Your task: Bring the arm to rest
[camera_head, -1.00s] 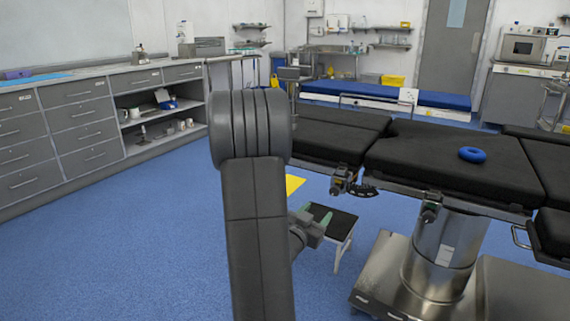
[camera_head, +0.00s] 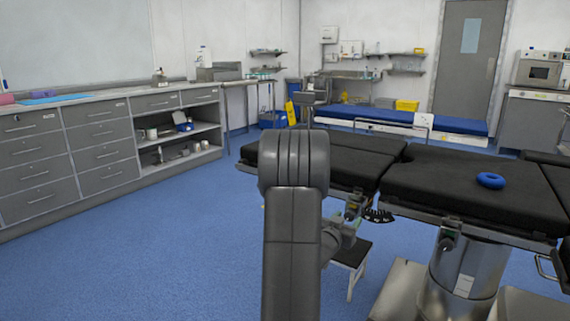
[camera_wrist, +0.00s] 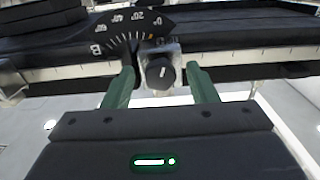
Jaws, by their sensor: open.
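My arm stands upright in the middle of the head view, with its dark elbow at the top. My gripper (camera_head: 352,214) is partly hidden behind the arm, near the table's side rail and above a small stool. In the wrist view, my gripper (camera_wrist: 163,86) has its two green fingers spread apart with nothing held. A clamp knob (camera_wrist: 160,73) on the table rail shows between and beyond the fingertips; I cannot tell how close it is. A dial with a printed scale (camera_wrist: 130,32) is just left of it.
The black operating table (camera_head: 440,185) fills the right side, with a blue ring (camera_head: 490,180) on it. The small stool (camera_head: 350,258) stands below the gripper. Grey cabinets (camera_head: 70,160) line the left wall. Blue floor (camera_head: 150,260) is clear between cabinets and arm.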

